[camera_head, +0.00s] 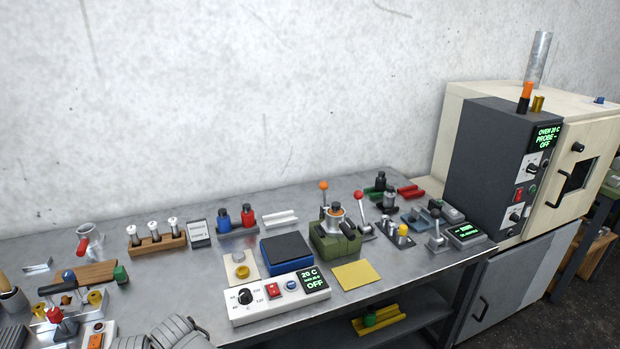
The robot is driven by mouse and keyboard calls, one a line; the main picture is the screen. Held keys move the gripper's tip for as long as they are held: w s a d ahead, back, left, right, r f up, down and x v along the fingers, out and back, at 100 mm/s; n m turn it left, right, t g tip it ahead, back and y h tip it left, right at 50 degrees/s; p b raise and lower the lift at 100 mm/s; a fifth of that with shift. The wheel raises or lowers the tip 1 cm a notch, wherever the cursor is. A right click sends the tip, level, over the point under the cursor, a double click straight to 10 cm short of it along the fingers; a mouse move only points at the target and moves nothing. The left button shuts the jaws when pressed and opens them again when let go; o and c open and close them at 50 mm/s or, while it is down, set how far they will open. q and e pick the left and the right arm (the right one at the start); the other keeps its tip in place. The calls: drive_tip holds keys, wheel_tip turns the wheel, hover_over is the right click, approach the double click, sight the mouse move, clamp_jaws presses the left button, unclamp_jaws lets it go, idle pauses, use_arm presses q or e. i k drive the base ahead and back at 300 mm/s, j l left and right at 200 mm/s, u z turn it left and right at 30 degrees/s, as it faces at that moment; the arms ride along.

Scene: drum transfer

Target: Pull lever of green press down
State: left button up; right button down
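The green press (351,246) stands on the metal bench right of centre, a squat green body with metal and dark parts on top. A thin lever with an orange ball knob (323,186) rises upright at its left rear. A second lever with a red ball knob (360,196) stands close to its right; I cannot tell for sure which unit that one belongs to. Neither of my grippers can be made out in this view, and nothing is touching the press.
A yellow sheet (353,275) lies in front. Several small lever devices crowd its right, including a grey one (437,242). A large oven (497,150) stands at the right.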

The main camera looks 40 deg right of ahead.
sight(358, 195)
drive_tip(key=z, duration=1.55)
